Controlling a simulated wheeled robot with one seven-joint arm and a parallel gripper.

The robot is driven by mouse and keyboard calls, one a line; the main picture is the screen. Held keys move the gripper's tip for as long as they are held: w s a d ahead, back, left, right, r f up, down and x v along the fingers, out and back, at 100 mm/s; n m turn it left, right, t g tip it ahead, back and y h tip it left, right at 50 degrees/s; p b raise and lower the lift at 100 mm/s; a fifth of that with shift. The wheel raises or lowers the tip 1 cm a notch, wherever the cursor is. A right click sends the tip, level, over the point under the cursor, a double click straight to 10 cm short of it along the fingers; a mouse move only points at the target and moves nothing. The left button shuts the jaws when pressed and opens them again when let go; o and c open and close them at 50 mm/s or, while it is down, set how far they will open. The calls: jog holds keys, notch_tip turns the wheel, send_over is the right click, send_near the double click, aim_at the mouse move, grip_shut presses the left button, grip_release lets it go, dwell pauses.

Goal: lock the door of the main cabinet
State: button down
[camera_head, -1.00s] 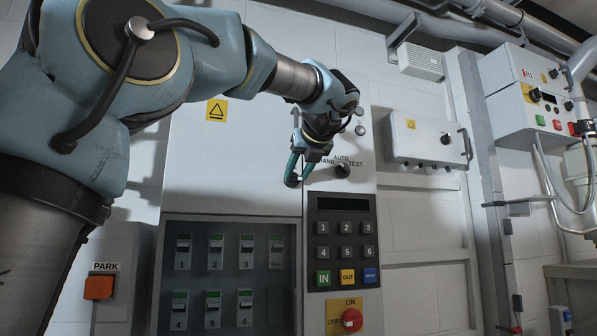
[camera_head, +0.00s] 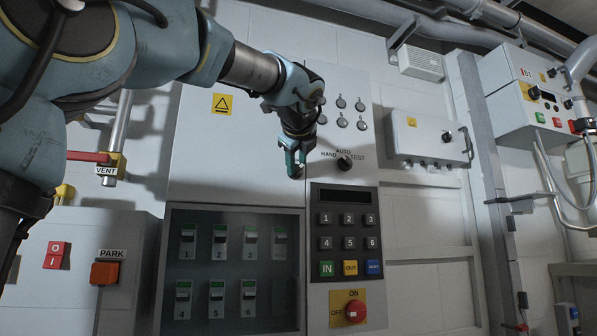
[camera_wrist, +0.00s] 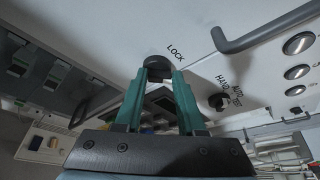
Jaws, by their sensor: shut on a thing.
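The main cabinet's white door (camera_head: 235,150) carries a yellow warning sign and looks flush with the cabinet front. A round dark lock knob (camera_wrist: 157,62) sits beside the word LOCK in the wrist view. My gripper (camera_head: 295,172) is at the door's lower right corner. In the wrist view its green fingers (camera_wrist: 158,72) are shut on the lock knob, one on each side. The fingers mostly hide the knob in the head view. I cannot tell whether the lock is engaged.
The HAND/AUTO/TEST selector (camera_head: 344,162) is close to the right of my gripper. A door handle (camera_wrist: 270,30) sticks out in the wrist view. Below are a keypad (camera_head: 346,240), a red OFF/ON knob (camera_head: 354,311) and a window (camera_head: 235,262) with several breakers.

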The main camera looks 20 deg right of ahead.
jog(key=n+h+b, duration=0.1)
jog(key=n+b, duration=0.1)
jog(key=b, duration=0.1)
jog(key=n+t+h+b, duration=0.1)
jog(key=n+b, duration=0.2)
jog(key=b, duration=0.1)
jog(key=f+n+t+h+b, duration=0.1)
jog(key=n+b, duration=0.1)
jog(key=b, duration=0.2)
jog(key=shift+w+a+f, duration=0.1)
jog(key=shift+a, duration=0.3)
jog(key=shift+n, duration=0.4)
jog(key=c, duration=0.5)
grip_release()
jog(key=b+v, duration=0.2)
jog(key=v, duration=0.9)
